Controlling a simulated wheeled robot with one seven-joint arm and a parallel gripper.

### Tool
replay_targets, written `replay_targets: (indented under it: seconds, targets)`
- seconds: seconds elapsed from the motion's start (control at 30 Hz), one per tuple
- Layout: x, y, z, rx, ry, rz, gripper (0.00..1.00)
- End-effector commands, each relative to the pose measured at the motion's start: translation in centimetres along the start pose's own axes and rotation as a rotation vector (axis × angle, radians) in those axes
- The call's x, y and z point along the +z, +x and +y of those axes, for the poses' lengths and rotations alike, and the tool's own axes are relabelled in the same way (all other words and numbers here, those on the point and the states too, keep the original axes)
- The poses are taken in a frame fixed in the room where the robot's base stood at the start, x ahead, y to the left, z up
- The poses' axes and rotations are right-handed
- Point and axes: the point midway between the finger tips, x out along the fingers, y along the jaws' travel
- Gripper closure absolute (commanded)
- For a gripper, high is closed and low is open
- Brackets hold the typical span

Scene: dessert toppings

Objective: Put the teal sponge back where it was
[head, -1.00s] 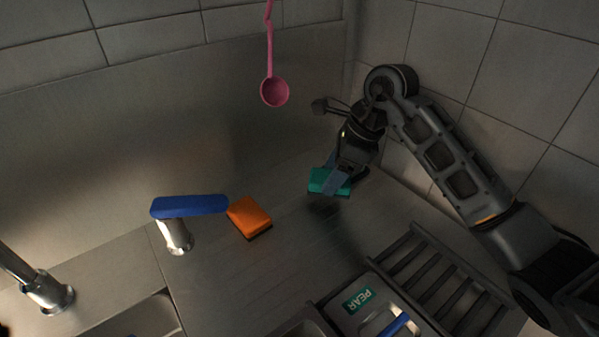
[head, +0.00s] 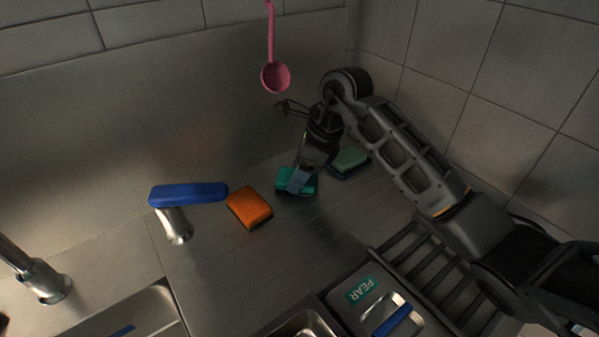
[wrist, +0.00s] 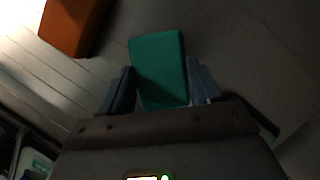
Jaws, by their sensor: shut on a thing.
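The teal sponge (head: 285,183) is between the fingers of my gripper (head: 301,180) in the head view, just to the right of the orange sponge (head: 250,207). In the wrist view the teal sponge (wrist: 157,68) sits between the two fingers of my gripper (wrist: 162,88), which is shut on it. I cannot tell whether the sponge touches the counter. A dull green sponge (head: 349,161) lies to the right of my gripper, near the back corner.
A blue-topped metal tap-like fixture (head: 188,194) stands left of the orange sponge, which also shows in the wrist view (wrist: 73,22). A pink ladle (head: 275,76) hangs at the back. A PEAR-labelled container (head: 345,298) and a slatted rack (head: 428,262) are in front.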

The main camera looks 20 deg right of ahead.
Motion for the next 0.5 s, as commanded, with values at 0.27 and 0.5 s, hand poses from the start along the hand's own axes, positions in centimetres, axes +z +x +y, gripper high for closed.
replay_targets:
  seconds: [0.27,0.5]
  targets:
    - [-0.06,0.13,0.01,0.000,0.000,0.000,0.24]
    - [-0.06,0.12,0.01,0.000,0.000,0.000,0.12]
